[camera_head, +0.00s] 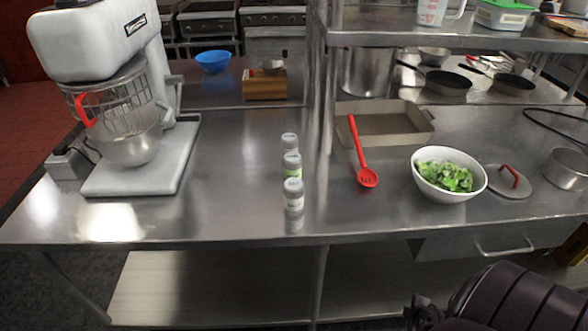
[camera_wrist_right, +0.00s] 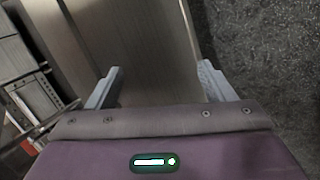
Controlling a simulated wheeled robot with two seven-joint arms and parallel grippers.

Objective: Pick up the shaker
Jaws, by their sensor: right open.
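Three small shakers with grey lids stand upright in a row on the steel table (camera_head: 235,215). The front shaker (camera_head: 294,197) has a whitish label, the middle shaker (camera_head: 292,167) has a green label, and the back shaker (camera_head: 289,142) is partly hidden behind it. My right gripper (camera_wrist_right: 158,76) is open and empty in the right wrist view, with a plain panel and the dark floor beyond it. My right arm shows at the lower right of the head view, in front of the table and well apart from the shakers. My left gripper is not in view.
A stand mixer (camera_head: 140,186) stands at left. A shelf post (camera_head: 317,100) rises behind. The table around the shakers' front and left is clear.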

